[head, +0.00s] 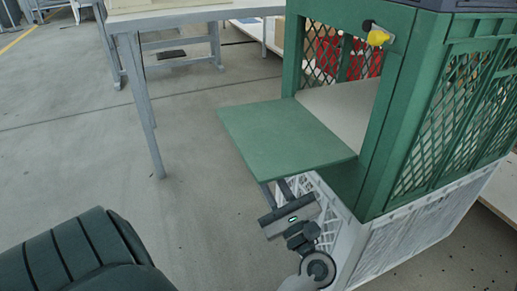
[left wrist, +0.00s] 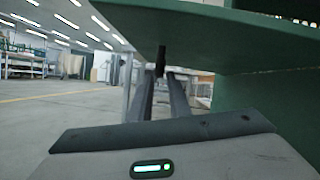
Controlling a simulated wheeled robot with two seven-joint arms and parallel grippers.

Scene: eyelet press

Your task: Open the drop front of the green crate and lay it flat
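The green crate (head: 380,150) stands at the right of the head view, its front opening uncovered. Its green drop front (head: 288,135) sticks out to the left from the bottom of the opening, roughly level. In the left wrist view the underside of the drop front (left wrist: 210,35) spans the top. My left gripper (head: 277,187) is below the panel's near edge, its fingertips partly hidden by it. In the left wrist view its two fingers (left wrist: 161,85) stand apart, with a small dark upright piece between their tips. I cannot tell whether they touch the panel. My right gripper is out of view.
A yellow knob (head: 378,38) sits on the crate's front post. The crate rests on a white lattice crate (head: 420,235). A grey-legged table (head: 175,18) stands behind at the left. Open concrete floor lies left of the panel.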

